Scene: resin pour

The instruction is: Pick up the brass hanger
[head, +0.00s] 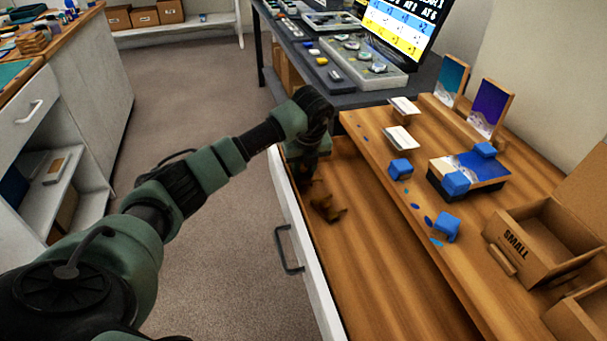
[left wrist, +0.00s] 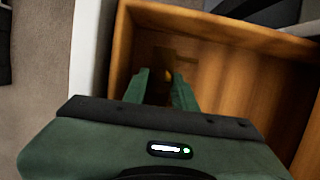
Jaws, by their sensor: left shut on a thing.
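My left gripper (head: 306,180) reaches down into the open drawer near its far end. In the left wrist view its two green fingers (left wrist: 160,76) close around a small golden-brown piece, the brass hanger (left wrist: 168,75). Most of the hanger is dark or hidden between the fingers. A brown, angular shape (head: 327,208) shows in the drawer just beside the fingertips in the head view; I cannot tell whether it is part of the held hanger. My right gripper is not in view.
The open drawer (head: 390,290) has a wooden floor and a white front with a dark handle (head: 287,250). The worktop beside it holds blue cubes (head: 447,227), a blue-topped panel (head: 480,165) and a cardboard box (head: 545,240). Open carpet lies left of the drawer.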

